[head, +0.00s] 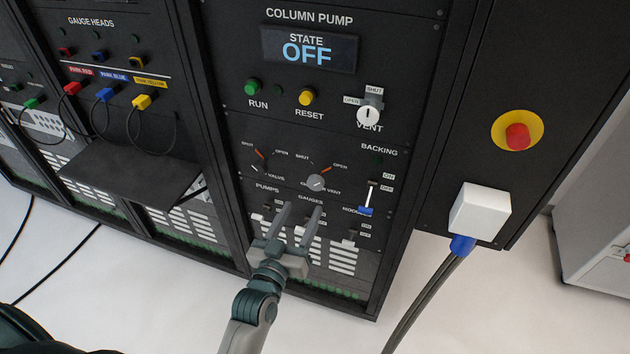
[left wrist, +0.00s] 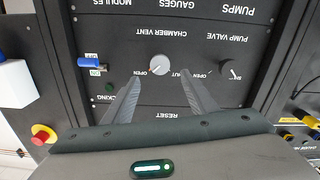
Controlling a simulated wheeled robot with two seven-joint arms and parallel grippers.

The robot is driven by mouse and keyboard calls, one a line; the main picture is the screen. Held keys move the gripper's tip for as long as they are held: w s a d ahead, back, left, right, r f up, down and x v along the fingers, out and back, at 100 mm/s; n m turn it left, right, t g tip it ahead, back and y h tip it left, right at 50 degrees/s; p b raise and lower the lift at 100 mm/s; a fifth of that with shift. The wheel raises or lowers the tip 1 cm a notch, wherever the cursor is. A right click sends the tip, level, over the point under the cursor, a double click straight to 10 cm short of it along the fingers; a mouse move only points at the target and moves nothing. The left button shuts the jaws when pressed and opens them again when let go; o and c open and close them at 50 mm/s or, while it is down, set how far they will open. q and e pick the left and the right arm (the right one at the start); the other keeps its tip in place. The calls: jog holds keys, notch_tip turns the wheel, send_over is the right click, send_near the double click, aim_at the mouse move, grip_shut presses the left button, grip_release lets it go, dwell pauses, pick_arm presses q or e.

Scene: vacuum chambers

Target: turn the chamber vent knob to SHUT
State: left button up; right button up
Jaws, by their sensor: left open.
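The chamber vent knob (head: 316,182) is a small round grey knob low on the column pump panel, with SHUT to its upper left and OPEN to its upper right. An orange mark runs from it toward OPEN. In the left wrist view, which is upside down, the knob (left wrist: 159,65) shows pale and round; its pointer is too small to read surely. My left gripper (head: 301,211) is open and empty, its fingers pointing at the panel just below the knob in the head view. In the wrist view the fingertips (left wrist: 160,79) flank the knob's line, apart from it. My right gripper is not in view.
The pump valve knob (head: 259,168) is left of the vent knob. The backing switch (head: 368,200) is to the right. A white vent lever (head: 368,115) and the OFF display (head: 309,49) are above. A shelf (head: 130,172) juts out left. A white plug (head: 480,211) stands right.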

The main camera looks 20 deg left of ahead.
aim_at(314, 185)
pick_arm(q)
jog(key=w+p, duration=0.2)
jog(key=w, duration=0.7)
jog(key=shift+w+d, duration=0.15)
jog(key=shift+w, duration=0.8)
jog(key=c, duration=1)
